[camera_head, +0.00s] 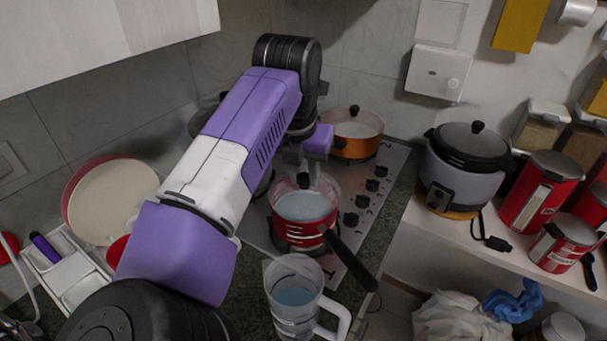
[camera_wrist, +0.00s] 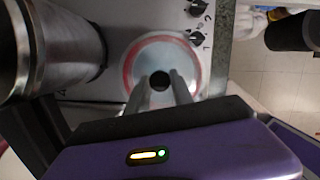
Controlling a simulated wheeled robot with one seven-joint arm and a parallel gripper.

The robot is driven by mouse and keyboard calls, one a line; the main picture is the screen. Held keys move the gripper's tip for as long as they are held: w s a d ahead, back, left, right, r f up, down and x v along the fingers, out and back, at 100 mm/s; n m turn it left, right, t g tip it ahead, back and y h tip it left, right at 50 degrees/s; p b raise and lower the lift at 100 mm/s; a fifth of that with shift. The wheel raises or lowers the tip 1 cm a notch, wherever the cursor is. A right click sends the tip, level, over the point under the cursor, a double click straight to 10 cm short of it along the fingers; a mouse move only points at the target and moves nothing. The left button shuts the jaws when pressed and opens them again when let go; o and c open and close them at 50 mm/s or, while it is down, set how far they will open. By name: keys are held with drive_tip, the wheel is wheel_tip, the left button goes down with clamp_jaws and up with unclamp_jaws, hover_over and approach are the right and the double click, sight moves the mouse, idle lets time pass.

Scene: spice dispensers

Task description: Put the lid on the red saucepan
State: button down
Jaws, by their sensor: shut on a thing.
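The red saucepan (camera_head: 292,233) stands on the hob, its black handle (camera_head: 350,262) pointing toward the front right. A clear round lid with a dark knob (camera_head: 303,180) is at the saucepan's top, toward its back. In the wrist view the lid (camera_wrist: 190,65) shows as a pale disc with a red ring around it. My gripper (camera_head: 302,168) comes down from above, with its fingers shut on the lid's knob; the fingers also show in the wrist view (camera_wrist: 168,90). I cannot tell whether the lid touches the saucepan's rim.
An orange pan (camera_head: 352,147) with its own lid stands behind on the hob. A clear jug (camera_head: 293,310) stands in front of the saucepan. A rice cooker (camera_head: 462,180) and red canisters (camera_head: 535,195) are on the right. A large pan (camera_head: 112,205) is at left.

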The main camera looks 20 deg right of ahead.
sight(303, 177)
drive_tip(key=shift+f+b, duration=0.5)
idle(0.4)
drive_tip(key=c, duration=0.6)
unclamp_jaws()
drive_tip(key=shift+o, duration=0.2)
drive_tip(key=shift+r, duration=0.1)
drive_tip(key=shift+r+p, duration=1.55)
drive_tip(key=shift+r, duration=1.9)
